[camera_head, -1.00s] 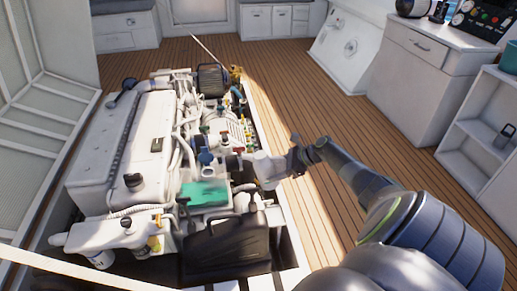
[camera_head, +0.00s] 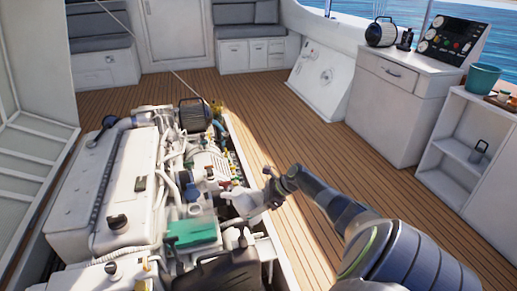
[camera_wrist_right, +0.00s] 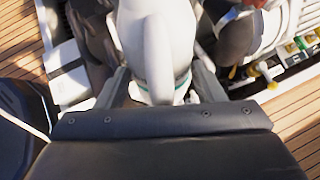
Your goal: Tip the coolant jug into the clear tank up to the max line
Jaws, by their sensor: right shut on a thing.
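My right gripper (camera_wrist_right: 159,86) is shut on a smooth white rounded object, which looks like the coolant jug (camera_wrist_right: 158,40). Its body lies between the two grey fingers in the right wrist view. In the head view my right gripper (camera_head: 268,193) reaches in from the right, and the white object (camera_head: 242,203) shows at its end, over the engine's right side. The jug's mouth and level cannot be made out. I cannot pick out the clear tank or its max line with certainty. My left gripper is not in view.
The white engine (camera_head: 130,190) fills the open hatch. A teal-green block (camera_head: 190,233) sits on its near part. A black container with a handle (camera_head: 222,272) stands in front. Wooden deck (camera_head: 300,130) is clear to the right, before a white cabinet (camera_head: 400,105) and shelf (camera_head: 470,150).

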